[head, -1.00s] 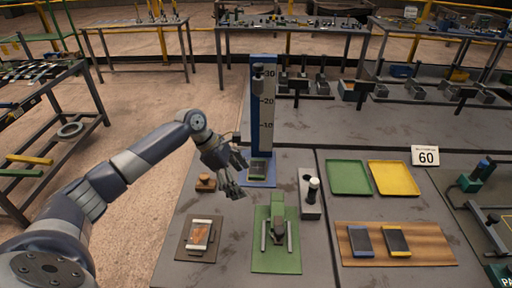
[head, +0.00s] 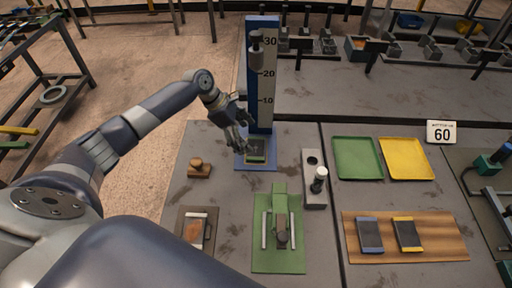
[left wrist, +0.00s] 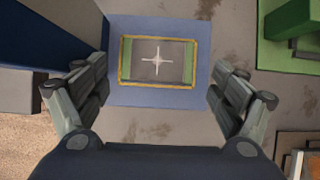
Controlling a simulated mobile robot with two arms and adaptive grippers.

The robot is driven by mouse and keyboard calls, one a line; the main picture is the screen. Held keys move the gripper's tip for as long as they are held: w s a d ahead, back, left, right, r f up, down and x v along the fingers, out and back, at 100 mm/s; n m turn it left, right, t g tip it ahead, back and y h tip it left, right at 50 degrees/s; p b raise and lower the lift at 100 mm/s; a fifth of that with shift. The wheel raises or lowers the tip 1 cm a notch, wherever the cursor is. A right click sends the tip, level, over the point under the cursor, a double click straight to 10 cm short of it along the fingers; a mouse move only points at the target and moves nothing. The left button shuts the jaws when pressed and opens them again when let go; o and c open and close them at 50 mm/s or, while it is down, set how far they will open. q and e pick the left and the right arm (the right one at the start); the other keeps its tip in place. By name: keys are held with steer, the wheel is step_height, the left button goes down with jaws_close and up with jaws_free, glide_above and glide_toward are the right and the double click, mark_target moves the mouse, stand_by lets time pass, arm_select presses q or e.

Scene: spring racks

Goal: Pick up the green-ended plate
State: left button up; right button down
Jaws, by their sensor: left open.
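The green-ended plate (head: 256,150) is dark with green ends. It lies on the blue base (head: 243,165) of the height gauge. In the left wrist view the plate (left wrist: 158,60) sits inside a yellow outline, with a pale cross at its middle. My left gripper (head: 242,137) is open beside and above the plate in the head view. In the left wrist view its fingers (left wrist: 160,92) are spread wide to either side, lower in the picture than the plate, with nothing between them. My right gripper is out of view.
The tall blue and white scale (head: 262,80) stands right behind the plate. A green fixture (head: 279,255) and a grey block with posts (head: 314,180) stand in front and to the right. A green tray (head: 357,158) and a yellow tray (head: 406,159) lie farther right.

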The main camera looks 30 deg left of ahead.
mark_target(255, 147)
arm_select(q)
steer(key=shift+w+f, duration=0.1)
steer(key=shift+f, duration=0.25)
steer(key=p+x, duration=0.1)
steer(key=x, duration=0.2)
steer(key=shift+f, duration=0.35)
steer(key=shift+w+d+f, duration=0.15)
steer(key=shift+f, duration=0.3)
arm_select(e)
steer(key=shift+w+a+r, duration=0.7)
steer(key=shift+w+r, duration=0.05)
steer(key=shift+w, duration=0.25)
arm_select(q)
steer(key=c, duration=1.3)
steer(key=shift+r, duration=0.1)
steer(key=shift+c, duration=0.2)
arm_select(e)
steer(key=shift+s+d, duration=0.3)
